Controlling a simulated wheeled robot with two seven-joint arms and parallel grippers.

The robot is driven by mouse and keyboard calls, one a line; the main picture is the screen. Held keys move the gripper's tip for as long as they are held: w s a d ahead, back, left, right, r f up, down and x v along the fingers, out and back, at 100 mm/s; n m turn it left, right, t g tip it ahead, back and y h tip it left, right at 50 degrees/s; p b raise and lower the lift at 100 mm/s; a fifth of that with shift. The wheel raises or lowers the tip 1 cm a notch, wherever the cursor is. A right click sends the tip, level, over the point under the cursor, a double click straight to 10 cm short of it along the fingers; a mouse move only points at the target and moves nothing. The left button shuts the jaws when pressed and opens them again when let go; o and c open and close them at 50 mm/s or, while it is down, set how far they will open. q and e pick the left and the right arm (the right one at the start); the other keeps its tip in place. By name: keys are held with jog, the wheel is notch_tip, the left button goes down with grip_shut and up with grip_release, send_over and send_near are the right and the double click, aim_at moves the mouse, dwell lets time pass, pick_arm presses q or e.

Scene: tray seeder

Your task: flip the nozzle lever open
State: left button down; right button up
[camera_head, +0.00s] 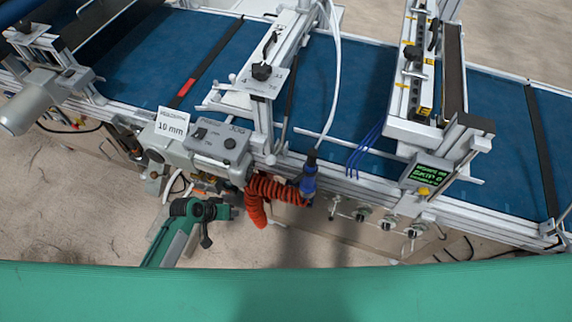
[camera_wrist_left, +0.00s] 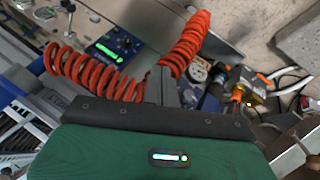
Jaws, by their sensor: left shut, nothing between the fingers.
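My left gripper (camera_head: 228,212) is at the front side of the machine, just left of the red coiled hose (camera_head: 262,200). It is shut and empty. In the left wrist view its dark fingers (camera_wrist_left: 160,86) stand up between two parts of the hose (camera_wrist_left: 85,70); whether they touch it I cannot tell. A blue fitting with a black top (camera_head: 308,176) hangs at the hose's right end. A black lever (camera_head: 433,36) stands on the right crossbar, and a black handle (camera_head: 269,46) on the middle one. I cannot tell which part is the nozzle lever. My right gripper is not in view.
A grey control box (camera_head: 218,140) and a "10 mm" sign (camera_head: 172,122) sit above my left gripper. The blue belt (camera_head: 335,85) runs behind them. A green-lit display (camera_head: 426,174) and several small valves (camera_head: 362,214) are to the right. Bare floor shows at left.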

pick_arm(q)
jog(key=w+d+r+m+g+h+p, duration=0.1)
jog(key=w+d+r+m+h, duration=0.1)
jog(key=r, duration=1.3)
jog(key=w+d+r+m+g+h+p, duration=0.1)
jog(key=d+r+m+h, duration=0.2)
jog(key=r, duration=1.2)
jog(key=d, duration=0.3)
jog(key=shift+w+h, duration=0.4)
jog(key=shift+p, duration=0.3)
jog(key=p, duration=0.4)
send_near(299, 177)
jog(key=w+d, duration=0.4)
jog(key=s+f, duration=0.1)
jog(key=s+d+f+p, duration=0.1)
jog(key=f, duration=0.1)
jog(key=shift+f, duration=0.1)
jog(key=shift+s, duration=0.1)
